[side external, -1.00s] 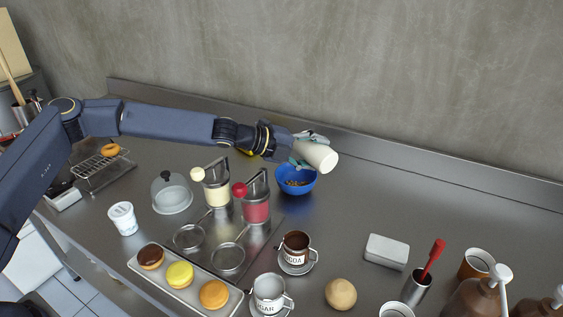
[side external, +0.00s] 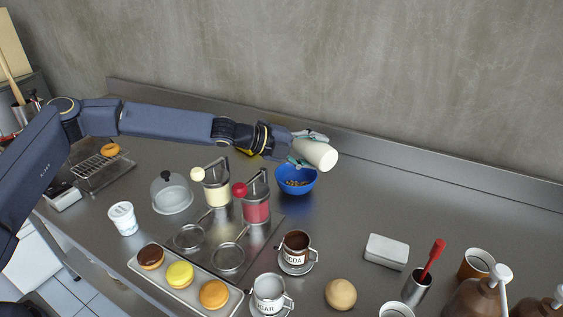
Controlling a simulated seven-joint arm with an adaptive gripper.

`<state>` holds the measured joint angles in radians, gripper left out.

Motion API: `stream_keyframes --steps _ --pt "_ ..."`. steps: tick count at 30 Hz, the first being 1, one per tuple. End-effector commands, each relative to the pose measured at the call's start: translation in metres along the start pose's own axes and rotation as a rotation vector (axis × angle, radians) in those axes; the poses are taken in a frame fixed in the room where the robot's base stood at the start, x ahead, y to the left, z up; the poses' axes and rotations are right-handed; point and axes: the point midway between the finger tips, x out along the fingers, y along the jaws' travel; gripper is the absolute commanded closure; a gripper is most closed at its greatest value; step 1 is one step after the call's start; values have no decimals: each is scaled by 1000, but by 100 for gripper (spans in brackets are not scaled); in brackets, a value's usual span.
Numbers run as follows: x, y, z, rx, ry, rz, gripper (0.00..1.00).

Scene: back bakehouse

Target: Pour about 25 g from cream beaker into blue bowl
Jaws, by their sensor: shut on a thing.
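The cream beaker (side external: 317,154) is held tilted, lying nearly on its side, above the blue bowl. My gripper (side external: 300,150) is shut on it from the left, and the beaker hides part of the fingers. The blue bowl (side external: 296,185) stands on the steel counter just below and has some brown, grainy contents in it. I cannot see inside the beaker or make out any stream falling from it.
Two dispensers, one with cream filling (side external: 216,193) and one with red filling (side external: 256,208), stand left of the bowl. A cocoa cup (side external: 295,250) and a white block (side external: 386,252) are nearer the front.

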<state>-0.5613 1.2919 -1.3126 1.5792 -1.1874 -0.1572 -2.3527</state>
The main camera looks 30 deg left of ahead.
Motion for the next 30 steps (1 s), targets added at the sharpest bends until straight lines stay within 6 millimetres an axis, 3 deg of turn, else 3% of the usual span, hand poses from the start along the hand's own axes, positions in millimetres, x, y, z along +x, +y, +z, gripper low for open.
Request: stream_keyframes --steps 30 --pt "-2 -3 2 -52 22 -23 80"
